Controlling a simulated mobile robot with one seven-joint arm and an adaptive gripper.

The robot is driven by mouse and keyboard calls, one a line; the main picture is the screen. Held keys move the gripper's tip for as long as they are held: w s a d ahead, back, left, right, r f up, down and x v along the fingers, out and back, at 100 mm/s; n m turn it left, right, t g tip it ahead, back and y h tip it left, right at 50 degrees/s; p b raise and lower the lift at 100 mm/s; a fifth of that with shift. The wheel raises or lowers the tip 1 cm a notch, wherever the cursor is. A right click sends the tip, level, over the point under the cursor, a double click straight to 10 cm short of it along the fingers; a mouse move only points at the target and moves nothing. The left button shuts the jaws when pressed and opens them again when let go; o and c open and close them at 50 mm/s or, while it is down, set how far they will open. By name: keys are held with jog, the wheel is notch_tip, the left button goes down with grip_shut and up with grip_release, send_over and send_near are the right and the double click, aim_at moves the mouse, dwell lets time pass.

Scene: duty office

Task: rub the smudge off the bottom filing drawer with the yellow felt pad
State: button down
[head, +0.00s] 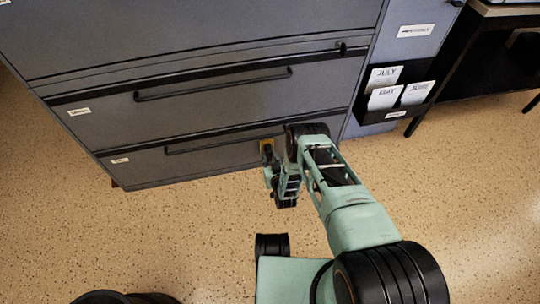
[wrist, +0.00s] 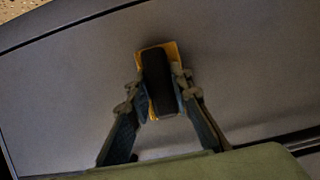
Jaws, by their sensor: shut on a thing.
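The bottom filing drawer (head: 200,163) is the lowest grey front of the cabinet, and its grey surface fills much of the wrist view (wrist: 65,95). The yellow felt pad (wrist: 172,49) has a dark block-shaped grip on its back. My gripper (wrist: 158,92) is shut on this grip, one finger on each side. In the head view the pad (head: 266,144) shows as a small yellow patch at the right part of the bottom drawer. It is at or very close to the drawer front; I cannot tell whether it touches. No smudge is visible; the pad and gripper hide part of the front.
A black bar handle (head: 215,143) runs along the top of the bottom drawer, close to the pad. Another drawer (head: 200,104) with a handle is above. A black card holder (head: 388,112) hangs on the right. Speckled floor (head: 170,225) lies open in front.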

jog(key=shift+s+d+p, duration=0.25)
jog(key=shift+s+p, duration=0.05)
jog(key=shift+s, duration=0.6)
jog(key=shift+s+d+p, duration=0.3)
jog(key=shift+s+p, duration=0.05)
jog(key=shift+s, duration=0.55)
jog(key=shift+s+d+p, duration=0.25)
jog(key=shift+s+p, duration=0.05)
jog(key=shift+s, duration=0.6)
